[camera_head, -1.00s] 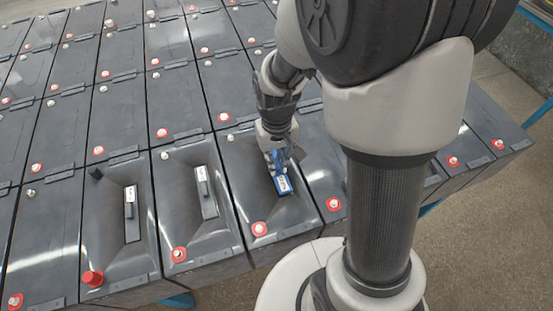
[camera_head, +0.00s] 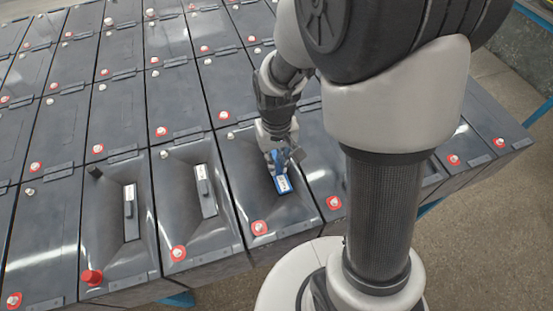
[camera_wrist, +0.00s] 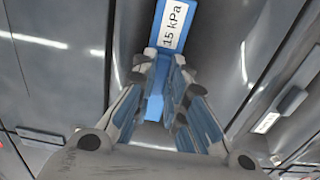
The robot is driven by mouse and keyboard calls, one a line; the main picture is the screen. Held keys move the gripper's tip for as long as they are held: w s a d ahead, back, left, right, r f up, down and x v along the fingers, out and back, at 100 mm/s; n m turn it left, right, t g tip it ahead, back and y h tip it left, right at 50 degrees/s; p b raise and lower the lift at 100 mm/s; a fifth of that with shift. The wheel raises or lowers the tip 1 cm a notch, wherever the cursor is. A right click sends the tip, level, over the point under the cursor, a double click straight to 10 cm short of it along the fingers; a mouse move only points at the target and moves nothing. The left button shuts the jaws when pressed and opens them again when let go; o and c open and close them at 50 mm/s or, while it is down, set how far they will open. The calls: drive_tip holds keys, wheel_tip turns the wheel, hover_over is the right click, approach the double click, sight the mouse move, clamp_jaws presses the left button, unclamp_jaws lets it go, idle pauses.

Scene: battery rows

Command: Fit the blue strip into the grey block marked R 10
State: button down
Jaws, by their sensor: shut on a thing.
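The blue strip (camera_head: 282,185) has a white label and lies low over the sunken middle of a dark grey block (camera_head: 240,185) in the front row. In the wrist view the blue strip (camera_wrist: 191,24) shows its label, "15 kPa". My gripper (camera_head: 279,168) is shut on the strip near its far end. In the wrist view the two fingers of my gripper (camera_wrist: 165,62) stand on either side of the strip's blue body. I cannot tell whether the strip touches the block or sits seated. No R 10 mark is readable on any block.
Two neighbouring blocks to the left hold grey pieces with white labels, one (camera_head: 130,210) further left and one (camera_head: 206,190) nearer. Red-ringed terminals (camera_head: 259,228) and a red cap (camera_head: 92,278) stand up from the block tops. Rows of blocks stand close together.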

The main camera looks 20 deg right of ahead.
drive_tip(key=shift+f, duration=0.25)
idle(0.4)
drive_tip(key=c, duration=1.5)
unclamp_jaws()
drive_tip(key=shift+c, duration=0.2)
drive_tip(key=shift+o, duration=0.3)
drive_tip(key=o, duration=0.4)
drive_tip(key=shift+r, duration=0.15)
drive_tip(key=shift+r+p, duration=2.75)
drive_tip(key=shift+r, duration=0.6)
drive_tip(key=shift+r, duration=0.1)
